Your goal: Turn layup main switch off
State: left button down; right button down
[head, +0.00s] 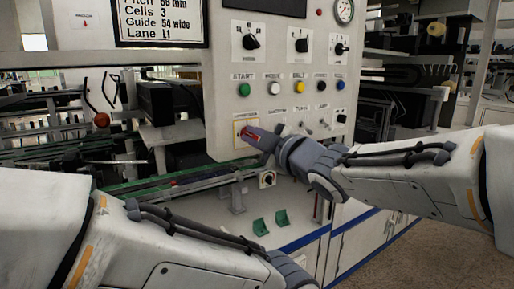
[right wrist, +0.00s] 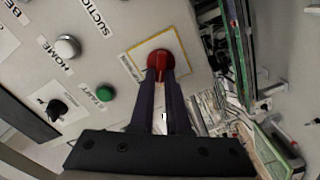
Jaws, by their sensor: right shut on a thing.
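The main switch is a red rotary knob (head: 248,133) on a yellow-edged square plate at the lower left of the grey control panel (head: 225,105). My right gripper (head: 256,136) comes in from the right and is at the knob. In the right wrist view the red knob (right wrist: 160,60) sits between the tips of the two dark fingers (right wrist: 160,78), which are shut on it. The fingers hide part of the knob, and I cannot read its setting. My left arm crosses the bottom left of the head view; its fingers are out of sight.
Above the switch are a green START button (head: 244,90), several other buttons and black selector knobs (head: 250,42). A gauge (head: 344,11) is at the top. Below the panel are a rail and green brackets (head: 260,227) on a white bench. A red ball-shaped knob (head: 101,120) stands at left.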

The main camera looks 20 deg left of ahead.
jog(key=shift+f+n+b, duration=0.15)
jog(key=shift+n+b, duration=0.9)
jog(key=shift+n, duration=0.45)
jog(key=shift+f+n+b, duration=0.15)
jog(key=shift+n+b, duration=0.85)
jog(key=shift+n, duration=0.8)
jog(key=c, duration=0.9)
grip_release()
jog(key=p+v, duration=0.1)
jog(key=v, duration=0.9)
jog(key=shift+s+d, duration=0.15)
